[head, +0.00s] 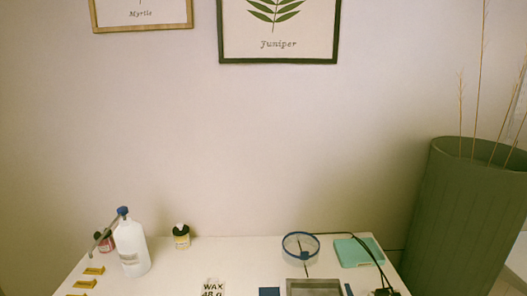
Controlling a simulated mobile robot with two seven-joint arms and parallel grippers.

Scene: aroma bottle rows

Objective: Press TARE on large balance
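A square thing with a grey metal-looking rim (315,284) is cut off by the bottom edge of the head view. It may be the large balance, but I cannot tell for sure. No TARE button or label can be made out. A small dark blue square (269,292) lies just left of it, also cut off. Neither of my grippers can be made out in this view.
The white table (220,252) stands against a plain wall. A clear blue-rimmed round container (300,247), teal slab (352,251), black cables (372,253), white bottle (131,248), small yellow-labelled bottle (181,237), WAX card (213,288) and yellow tags (94,271) are on it. A green planter (465,220) stands right.

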